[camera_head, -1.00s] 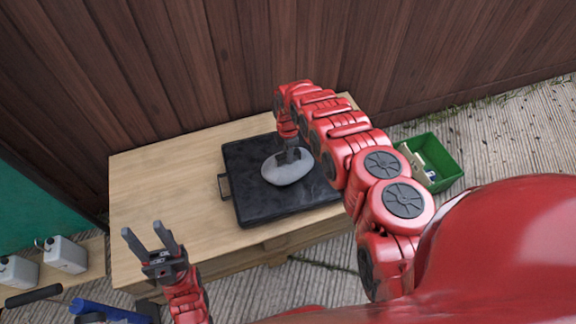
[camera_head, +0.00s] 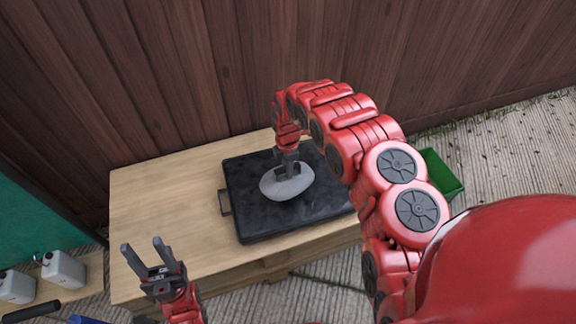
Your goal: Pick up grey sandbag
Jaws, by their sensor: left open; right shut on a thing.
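The grey sandbag (camera_head: 288,187) is a rounded, pale grey lump over the middle of a black case (camera_head: 245,222) with a side handle. My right gripper (camera_head: 287,174) points down from above and is shut on the top of the sandbag. I cannot tell clearly whether the sandbag touches the case or hangs just above it. My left gripper (camera_head: 146,257) is open and empty, with its fingers pointing up the picture, by the front left part of the table.
The case lies on a wooden table (camera_head: 160,200) against a brown plank wall (camera_head: 200,70). A green crate (camera_head: 440,172) is partly hidden behind my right arm. White canisters (camera_head: 63,270) stand at lower left. The table's left part is bare.

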